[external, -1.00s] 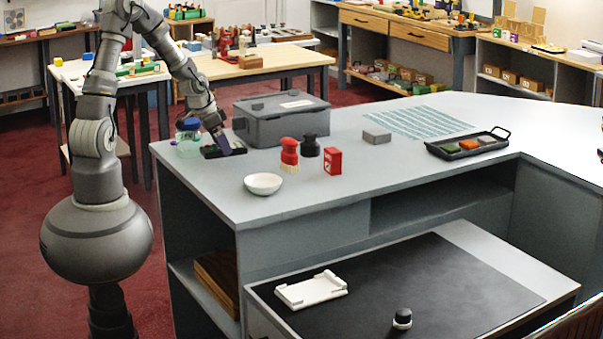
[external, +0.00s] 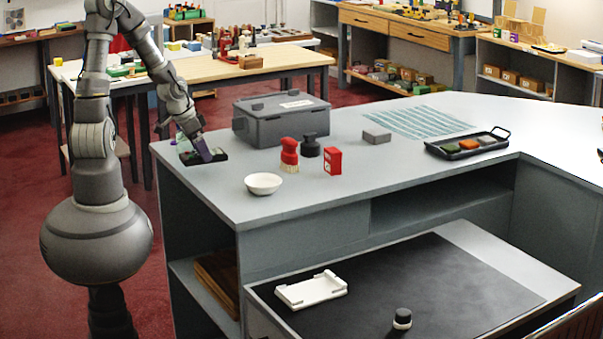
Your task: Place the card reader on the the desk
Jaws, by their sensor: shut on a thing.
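My gripper (external: 203,152) is at the left end of the grey counter, shut on a small dark, flat object that looks like the card reader (external: 217,157). The fingers and wrist partly hide it. I cannot tell whether it touches the counter top or hangs just above it. The lower desk (external: 482,246) stands in front of the counter, with a black mat (external: 440,290) over most of its top. On it are a white cradle-like tray (external: 311,290) at the left and a small black-and-white knob-like item (external: 402,319) near the front.
On the grey counter (external: 350,195) stand a lidded grey box (external: 282,122), a red brush (external: 289,153), a dark stamp-like item (external: 310,147), a red box (external: 332,161), a white bowl (external: 263,184), a grey block (external: 376,136) and a black tray (external: 440,151). The mat's middle is clear.

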